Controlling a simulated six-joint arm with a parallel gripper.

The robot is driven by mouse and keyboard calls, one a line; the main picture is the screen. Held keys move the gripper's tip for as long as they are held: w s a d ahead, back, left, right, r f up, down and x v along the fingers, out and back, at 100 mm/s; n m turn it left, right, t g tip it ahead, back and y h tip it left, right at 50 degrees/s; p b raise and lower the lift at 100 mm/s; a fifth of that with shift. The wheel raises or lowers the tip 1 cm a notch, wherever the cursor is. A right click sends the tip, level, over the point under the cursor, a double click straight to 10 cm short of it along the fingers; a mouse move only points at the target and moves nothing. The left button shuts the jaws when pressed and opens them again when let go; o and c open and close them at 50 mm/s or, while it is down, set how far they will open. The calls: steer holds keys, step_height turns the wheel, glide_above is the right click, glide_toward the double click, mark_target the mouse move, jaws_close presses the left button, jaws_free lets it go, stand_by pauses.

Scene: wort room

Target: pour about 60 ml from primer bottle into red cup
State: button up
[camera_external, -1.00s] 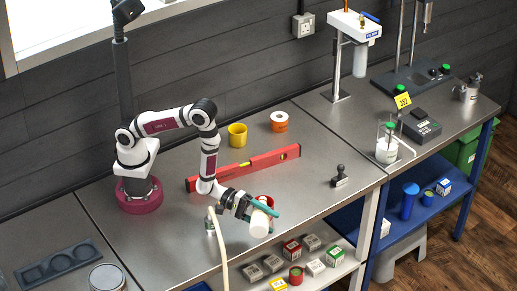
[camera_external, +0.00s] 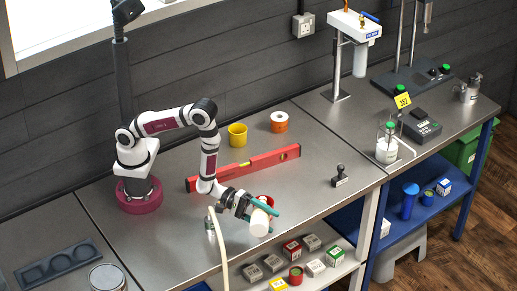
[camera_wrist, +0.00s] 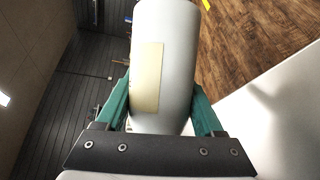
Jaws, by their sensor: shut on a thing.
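My gripper (camera_external: 262,211) is shut on a white bottle (camera_external: 259,224) with its teal fingers on either side of it. The bottle is tilted, its white end toward the external camera. In the wrist view the bottle (camera_wrist: 163,60) fills the space between the fingers and carries a blank cream label. The red cup (camera_external: 266,201) is mostly hidden behind the gripper and bottle; only a bit of its red rim shows. I cannot see the bottle's mouth, any liquid stream or the level in the cup.
A small can with a pale hose (camera_external: 211,226) stands just left of the gripper. A stamp (camera_external: 340,177) stands right. The bench's front edge is close.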

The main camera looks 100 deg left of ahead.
steer(key=shift+d+f+m, duration=0.2)
steer(key=shift+f+m, duration=0.35)
steer(key=shift+m, duration=0.05)
steer(key=shift+d+f+m+g+y, duration=0.25)
steer(key=shift+m+g+y, duration=0.4)
steer(key=shift+m, duration=0.25)
steer(key=shift+a+f+m+y, duration=0.15)
steer(key=shift+f+m+y, duration=0.35)
steer(key=shift+f+y, duration=0.2)
